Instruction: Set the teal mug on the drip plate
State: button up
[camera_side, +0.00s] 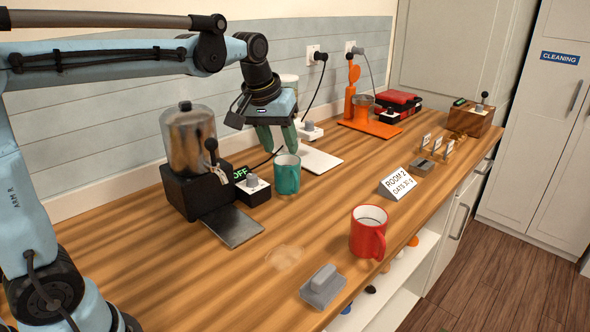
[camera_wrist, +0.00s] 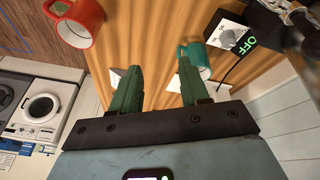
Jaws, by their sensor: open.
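The teal mug (camera_side: 287,176) stands upright on the wooden counter, right of the dispenser's black switch box. My gripper (camera_side: 278,148) is open and empty, with its green fingers pointing down just above and behind the mug's rim. In the wrist view the mug (camera_wrist: 198,57) shows beyond the right finger, which hides part of it, so it is not centred between the fingers (camera_wrist: 158,68). A dark flat plate (camera_side: 234,227), which looks like the drip plate, lies bare in front of the metal dispenser (camera_side: 190,140). A white plate (camera_side: 319,160) lies behind the mug.
A red mug (camera_side: 368,231) stands near the front edge, with a grey block (camera_side: 323,286) left of it. A sign (camera_side: 398,184) stands to the right. An orange stand (camera_side: 368,122) is farther back. The counter between the dark plate and red mug is clear except for a pale wet-looking patch.

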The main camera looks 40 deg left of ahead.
jog(key=w+a+f+n+g, duration=0.2)
jog(key=w+a+n, duration=0.15)
jog(key=w, duration=0.45)
jog(key=n+g, duration=0.2)
send_over(296, 192)
jog(key=f, duration=0.5)
jog(key=shift+w+a+f, duration=0.1)
jog(key=shift+a+f, duration=0.1)
jog(key=shift+w+a+f+n, duration=0.15)
jog(key=shift+a+f+n, duration=0.1)
jog(key=shift+f, duration=0.55)
jog(key=f, duration=1.1)
jog(key=shift+d+f, duration=0.25)
jog(key=shift+f, duration=0.05)
grip_shut()
